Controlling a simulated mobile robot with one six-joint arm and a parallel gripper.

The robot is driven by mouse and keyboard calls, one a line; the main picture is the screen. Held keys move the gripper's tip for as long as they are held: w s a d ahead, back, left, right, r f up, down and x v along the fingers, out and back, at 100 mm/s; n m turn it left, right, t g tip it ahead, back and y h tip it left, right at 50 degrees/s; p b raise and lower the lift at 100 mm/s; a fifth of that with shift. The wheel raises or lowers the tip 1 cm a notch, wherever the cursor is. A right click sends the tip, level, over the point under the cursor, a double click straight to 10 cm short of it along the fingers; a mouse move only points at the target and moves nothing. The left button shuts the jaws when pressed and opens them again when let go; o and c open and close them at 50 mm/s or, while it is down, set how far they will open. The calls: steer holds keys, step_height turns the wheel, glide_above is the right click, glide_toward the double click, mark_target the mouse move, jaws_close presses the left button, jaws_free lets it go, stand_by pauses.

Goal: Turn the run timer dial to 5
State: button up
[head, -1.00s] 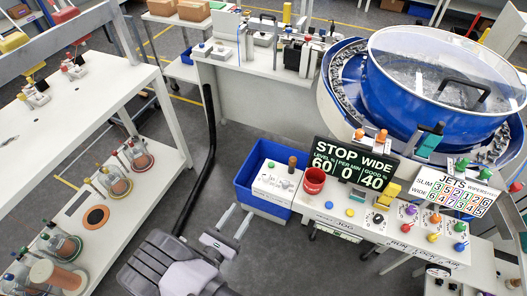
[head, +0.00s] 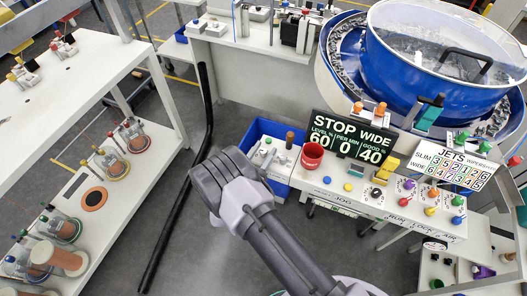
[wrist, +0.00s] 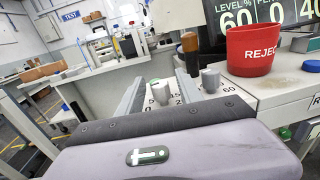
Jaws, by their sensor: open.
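Two grey dial knobs stand on a white panel (head: 284,171). In the wrist view the left knob (wrist: 162,93) has printed numbers around it, among them 0 and 15. The right knob (wrist: 210,80) has a 60 beside it. I cannot read which dial is the run timer, nor where either points. My gripper (wrist: 160,78) is open, its two fingers pointing toward the panel. The left knob appears between the fingers in the picture; I cannot tell the gap to it. In the head view my wrist hides the fingertips and part of the panel.
A red REJECT cup (head: 312,156) and a brown cylinder (head: 289,140) stand close by the dials. The STOP WIDE display (head: 350,136) is behind. A blue bin (head: 256,129) sits beside the panel. Coloured buttons and knobs continue to the right, below the blue bowl (head: 440,70).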

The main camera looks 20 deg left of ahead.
steer(key=shift+c, duration=0.2)
jaws_close()
steer(key=shift+f+h+b, duration=0.1)
steer(key=shift+h+b, duration=0.2)
steer(key=shift+b, duration=0.25)
